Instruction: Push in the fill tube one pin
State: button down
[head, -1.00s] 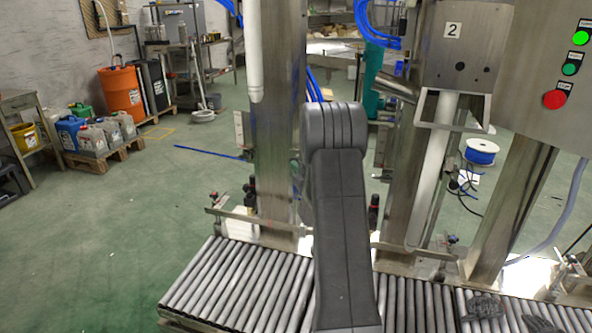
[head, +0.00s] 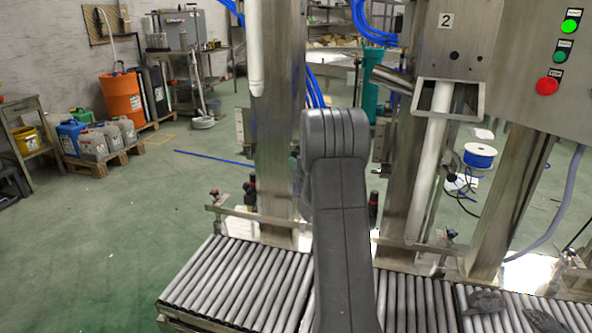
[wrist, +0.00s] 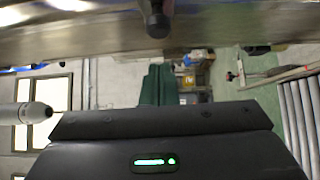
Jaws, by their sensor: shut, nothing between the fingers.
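A black round-ended pin (wrist: 157,22) sticks out of a steel post (wrist: 80,40) in the wrist view, at the top middle. It is probably the fill tube one pin. My gripper (wrist: 160,122) fills the bottom of that view as a dark shut body with a green light; it is empty. A gap shows between it and the pin. A white tube with a dark tip (wrist: 32,112) lies at the left. In the head view a white fill tube (head: 254,45) hangs on the left steel post (head: 275,130). My arm hides the gripper and pin there.
A roller conveyor (head: 235,280) runs along the front, with dark lumps (head: 487,301) at the right. The post marked 2 carries a second white tube (head: 428,170). A button panel (head: 550,70) stands at upper right. The green floor at left is open.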

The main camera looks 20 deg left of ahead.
jog(key=p+v, duration=0.1)
jog(key=v, duration=0.9)
jog(key=shift+s, duration=0.2)
jog(key=shift+f, duration=0.1)
